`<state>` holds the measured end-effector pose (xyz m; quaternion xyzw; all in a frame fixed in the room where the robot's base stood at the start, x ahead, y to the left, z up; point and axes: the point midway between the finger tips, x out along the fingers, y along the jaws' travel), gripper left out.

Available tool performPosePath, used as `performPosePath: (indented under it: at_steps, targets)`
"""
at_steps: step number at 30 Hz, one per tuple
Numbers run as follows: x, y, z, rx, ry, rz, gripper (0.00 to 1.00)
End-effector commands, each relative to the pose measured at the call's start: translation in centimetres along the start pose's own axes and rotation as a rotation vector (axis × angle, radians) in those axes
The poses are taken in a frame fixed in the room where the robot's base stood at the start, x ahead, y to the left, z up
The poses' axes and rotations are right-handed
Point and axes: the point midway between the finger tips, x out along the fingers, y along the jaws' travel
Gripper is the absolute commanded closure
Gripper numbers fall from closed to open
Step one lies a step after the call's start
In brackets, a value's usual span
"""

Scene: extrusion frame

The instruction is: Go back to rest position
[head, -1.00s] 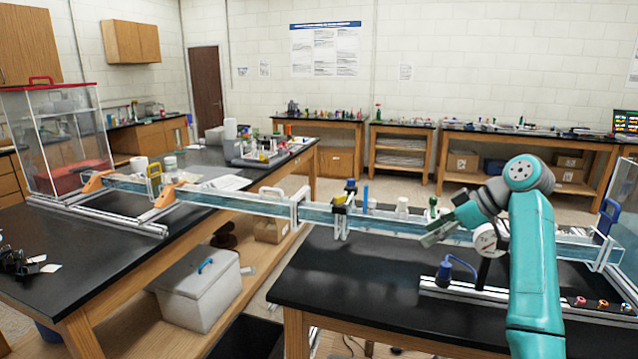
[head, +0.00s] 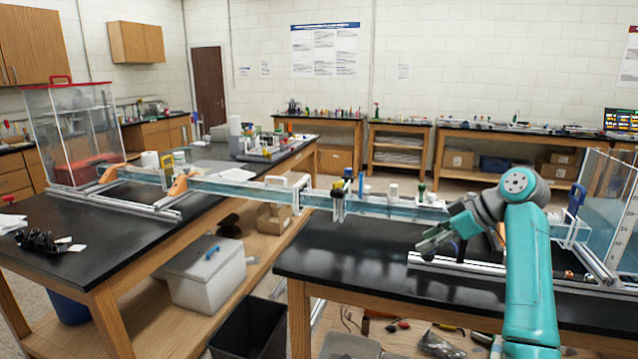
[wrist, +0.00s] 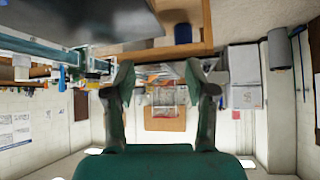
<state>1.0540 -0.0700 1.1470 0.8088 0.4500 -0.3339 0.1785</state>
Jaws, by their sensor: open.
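My gripper (head: 432,242) is at the end of my teal arm, in front of the long water channel and above the right black bench. In the wrist view my gripper (wrist: 167,90) shows its two fingers spread apart with nothing between them. The long clear channel (head: 240,190) runs across both benches behind my gripper, and my arm hides part of its right end. A yellow and blue clamp-like fitting (head: 340,195) stands on the channel left of my gripper.
The right bench top (head: 330,255) is clear left of my gripper. An aluminium rail (head: 455,265) lies below the gripper. A clear tank (head: 610,205) stands at the right.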

Motion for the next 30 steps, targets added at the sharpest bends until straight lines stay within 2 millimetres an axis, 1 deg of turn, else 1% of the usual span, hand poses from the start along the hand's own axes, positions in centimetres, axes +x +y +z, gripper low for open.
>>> performPosePath:
  at_steps: [8,11,14,17,21,23,27,30]
  targets:
    - [3.5,-0.2,2.6,0.06,0.018,0.034,0.45]
    - [5.2,-0.4,3.9,0.088,0.027,0.052,0.45]
    - [7.4,-0.8,5.6,0.126,0.037,0.075,0.45]
    - [10.1,-1.4,8.0,0.174,0.049,0.106,0.45]
    - [14.2,-2.9,12.1,0.252,0.068,0.162,0.45]
    - [15.8,-3.7,13.7,0.283,0.077,0.188,0.45]
    - [19.1,-5.9,17.7,0.352,0.094,0.248,0.45]
    - [21.0,-7.8,20.6,0.397,0.105,0.292,0.45]
